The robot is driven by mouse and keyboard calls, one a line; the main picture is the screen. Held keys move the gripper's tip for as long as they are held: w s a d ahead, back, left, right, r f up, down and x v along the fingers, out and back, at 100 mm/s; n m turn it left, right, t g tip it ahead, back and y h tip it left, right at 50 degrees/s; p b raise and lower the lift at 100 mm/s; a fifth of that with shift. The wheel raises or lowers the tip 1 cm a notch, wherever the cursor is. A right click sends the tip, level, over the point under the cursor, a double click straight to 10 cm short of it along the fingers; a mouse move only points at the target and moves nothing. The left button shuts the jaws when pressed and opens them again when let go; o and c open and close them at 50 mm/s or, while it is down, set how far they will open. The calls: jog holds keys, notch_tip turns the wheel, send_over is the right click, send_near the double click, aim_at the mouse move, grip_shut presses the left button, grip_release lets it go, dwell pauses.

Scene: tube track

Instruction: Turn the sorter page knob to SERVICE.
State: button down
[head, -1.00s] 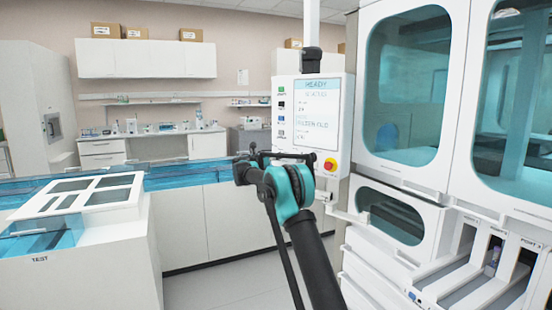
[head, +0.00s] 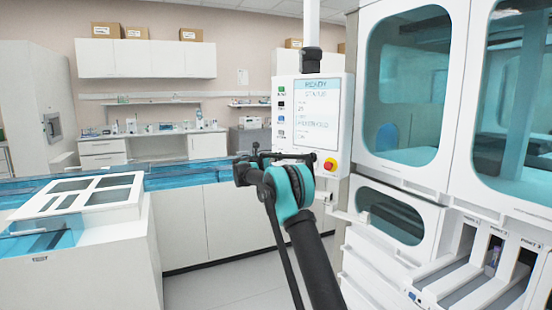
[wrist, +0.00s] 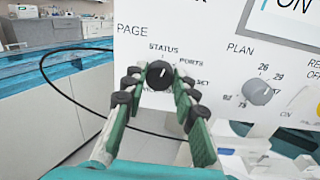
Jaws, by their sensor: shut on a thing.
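The PAGE knob (wrist: 159,74) is a round black knob on the white panel (wrist: 215,18) in the wrist view. Its short white mark points up and slightly right, near the STATUS label. PORTS and a partly covered SET label lie to its right; I cannot read SERVICE. My gripper (wrist: 159,79) has green fingers with black pads, shut on the knob from its left and right sides. The fingers cover some lower labels. In the head view, my gripper is by the lower edge of the screen panel (head: 340,110), and the knob is hidden.
A grey PLAN knob (wrist: 257,91) sits right of the PAGE knob. In the head view, a red emergency button (head: 330,164) is on the panel's lower right. A white cabinet with teal windows (head: 408,90) stands to the right. Floor at lower left centre is clear.

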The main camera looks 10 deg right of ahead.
jog(key=shift+w+a+f+n+g+h, duration=0.15)
jog(key=shift+n+g, duration=0.1)
jog(key=shift+n, duration=5.4)
jog(key=shift+s+d+n+g+h, duration=0.1)
jog(key=shift+n+g+h, duration=0.15)
jog(key=shift+n, duration=5.35)
jog(key=shift+w+a+f+n+g+h, duration=0.1)
jog(key=shift+n+g, duration=0.2)
jog(key=shift+n, duration=5.35)
jog(key=c, duration=1.2)
grip_release()
